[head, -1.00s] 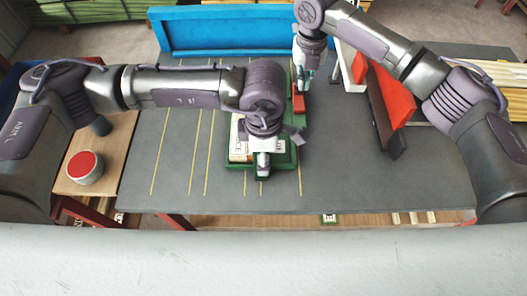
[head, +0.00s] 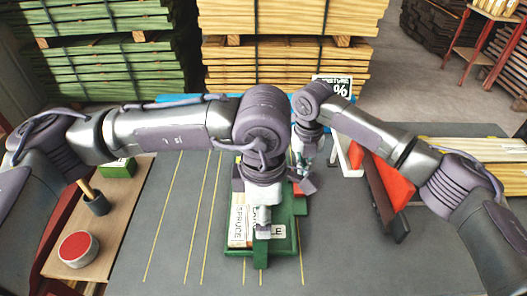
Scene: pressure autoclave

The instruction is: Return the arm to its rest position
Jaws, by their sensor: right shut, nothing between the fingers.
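My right gripper (head: 303,168) hangs fingers down at the back right of the green tray (head: 287,240). It is shut, with nothing visible in it. A small red piece (head: 298,189) shows just below it, partly hidden. My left gripper (head: 263,222) points down over the middle of the tray, in front of the right one. Its fingers are small and foreshortened, so I cannot tell whether it is open or shut. A pale block marked SPRUCE (head: 240,222) lies on the tray beside the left gripper, partly hidden by it.
The grey table (head: 340,250) with yellow lines is clear at front right. A red and dark angled fence (head: 385,200) stands right. A round red-topped tin (head: 78,248) and dark cup (head: 96,203) stand left. Stacked planks (head: 290,65) are behind.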

